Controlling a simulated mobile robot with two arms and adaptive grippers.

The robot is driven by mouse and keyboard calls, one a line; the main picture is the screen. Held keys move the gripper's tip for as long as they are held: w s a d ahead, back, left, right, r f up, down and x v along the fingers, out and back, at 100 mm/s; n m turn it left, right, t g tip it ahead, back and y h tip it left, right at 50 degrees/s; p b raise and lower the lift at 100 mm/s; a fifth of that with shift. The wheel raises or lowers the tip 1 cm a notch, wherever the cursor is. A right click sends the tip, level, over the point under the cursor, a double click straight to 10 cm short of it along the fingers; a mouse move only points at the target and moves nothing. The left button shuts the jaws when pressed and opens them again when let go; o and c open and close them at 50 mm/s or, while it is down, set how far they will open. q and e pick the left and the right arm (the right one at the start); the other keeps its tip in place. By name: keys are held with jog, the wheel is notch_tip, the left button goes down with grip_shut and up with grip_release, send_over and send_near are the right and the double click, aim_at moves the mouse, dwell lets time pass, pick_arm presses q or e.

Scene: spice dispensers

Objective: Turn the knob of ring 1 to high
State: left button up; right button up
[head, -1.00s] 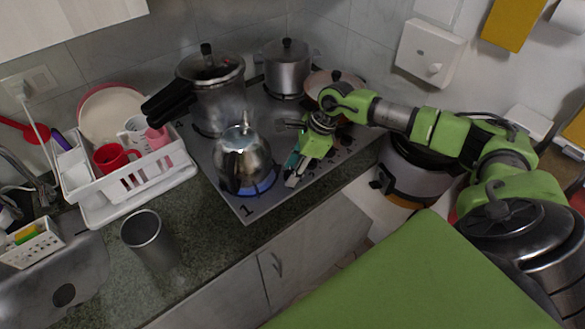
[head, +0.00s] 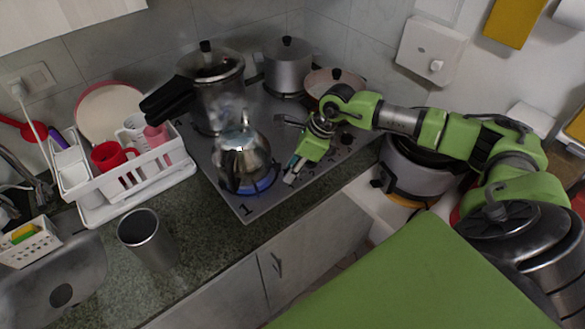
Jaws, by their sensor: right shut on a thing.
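The grey cooktop (head: 232,196) stands against the tiled wall, with a printed "1" at its front corner. A shiny steel kettle (head: 242,158) sits on ring 1, and a blue flame (head: 263,184) shows under it. My right gripper (head: 301,160) is low over the cooktop's right-hand side, just right of the kettle. It is shut on a knob, which its fingers and body hide, so the knob's setting cannot be read. Dark knobs (head: 346,138) show farther along that side. My left gripper is out of view.
A pressure cooker (head: 218,100), a lidded steel pot (head: 287,68) and a pan (head: 330,80) stand on the other rings. A dish rack (head: 140,185), a steel cup (head: 146,240) and the sink are at left. Some counter in front is clear.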

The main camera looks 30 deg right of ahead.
jog(key=o, duration=1.1)
jog(key=shift+r, duration=0.1)
jog(key=v, duration=1.2)
